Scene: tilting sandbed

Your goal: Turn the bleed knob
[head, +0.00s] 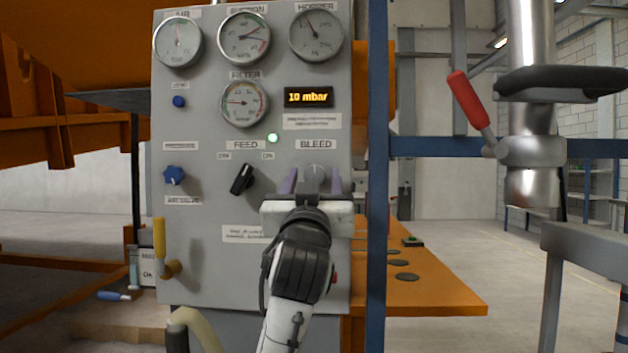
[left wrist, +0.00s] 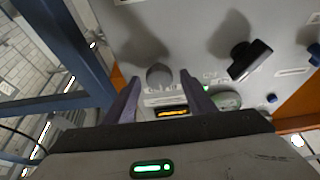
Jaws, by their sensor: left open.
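The bleed knob (head: 317,178) is a round grey knob below the BLEED label on the grey control panel (head: 215,275). In the head view my left gripper (head: 311,180) is raised in front of it, with one purple-grey finger on each side. In the left wrist view the bleed knob (left wrist: 159,75) appears just beyond the fingertips, between the lines of the two fingers. The left gripper (left wrist: 158,82) is open, and I see a gap between the fingers and the knob. The knob's lower part is hidden by my gripper in the head view. My right gripper is not in view.
The black feed knob (head: 241,179) sits left of the bleed knob. A lit display (head: 308,97) reads 10 mbar, and a green lamp (head: 272,137) glows below. A blue post (head: 377,170) stands close to the panel's right edge. A yellow lever (head: 160,245) sticks out lower left.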

